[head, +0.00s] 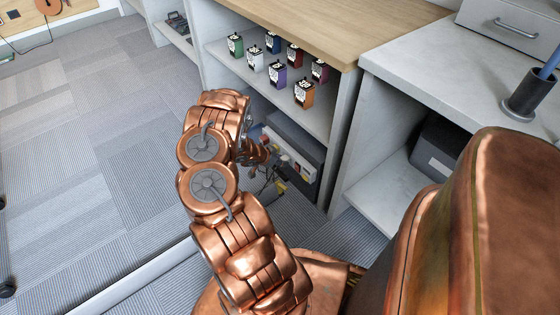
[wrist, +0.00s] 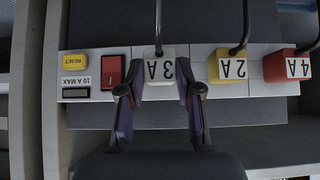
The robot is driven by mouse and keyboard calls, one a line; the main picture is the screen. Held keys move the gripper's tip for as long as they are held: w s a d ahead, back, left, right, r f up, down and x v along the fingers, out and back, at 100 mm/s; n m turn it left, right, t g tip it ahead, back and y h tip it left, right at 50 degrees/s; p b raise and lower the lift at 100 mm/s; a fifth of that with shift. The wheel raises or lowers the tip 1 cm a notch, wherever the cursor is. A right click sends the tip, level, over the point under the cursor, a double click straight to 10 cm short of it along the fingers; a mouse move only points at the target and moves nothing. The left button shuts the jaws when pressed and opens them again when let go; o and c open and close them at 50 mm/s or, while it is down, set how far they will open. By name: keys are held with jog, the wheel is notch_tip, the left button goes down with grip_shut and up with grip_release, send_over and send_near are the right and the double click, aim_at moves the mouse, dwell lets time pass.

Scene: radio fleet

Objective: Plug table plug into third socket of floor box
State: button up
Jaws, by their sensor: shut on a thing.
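In the wrist view a white plug marked 3A (wrist: 158,53) sits between the two fingers of my gripper (wrist: 158,72), which is shut on it. I cannot tell whether the 3A plug is seated. In the head view my gripper (head: 262,153) reaches to the grey unit (head: 300,140) under the shelf.
Cords hang near the unit.

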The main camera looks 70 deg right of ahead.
jog(key=shift+d, duration=0.15)
dwell(0.8)
jog(key=o, duration=1.2)
jog(key=shift+s, duration=0.1)
jog(key=v, duration=1.2)
